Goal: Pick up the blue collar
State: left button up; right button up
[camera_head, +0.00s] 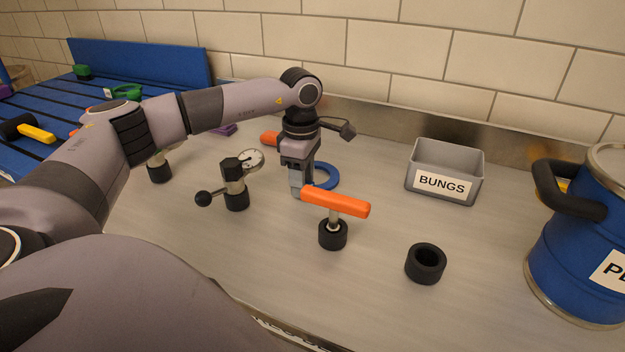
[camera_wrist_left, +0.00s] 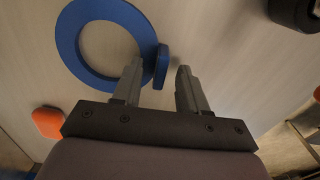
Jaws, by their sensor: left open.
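The blue collar (camera_head: 330,181) is a flat ring lying on the metal counter, partly hidden behind my left gripper (camera_head: 299,190) in the head view. In the left wrist view the blue collar (camera_wrist_left: 67,36) lies at the upper left, with a small raised blue tab (camera_wrist_left: 162,66) at its right edge. My left gripper (camera_wrist_left: 159,70) is open there, its two fingers apart, with the tab showing between the fingertips, closer to the left finger. I cannot tell whether they touch. My right gripper is not in view.
An orange-handled tool (camera_head: 345,205) stands just in front of my gripper. A gauge fitting (camera_head: 236,190) stands left, a black ring (camera_head: 426,264) front right. A grey BUNGS bin (camera_head: 444,172) and blue keg (camera_head: 575,262) are right. The counter between bin and black ring is clear.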

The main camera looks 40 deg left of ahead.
pick_arm(q)
grip_shut()
notch_tip(320, 180, up, 20)
jog(key=p, duration=0.3)
jog(key=shift+p, duration=0.4)
dwell(0.5)
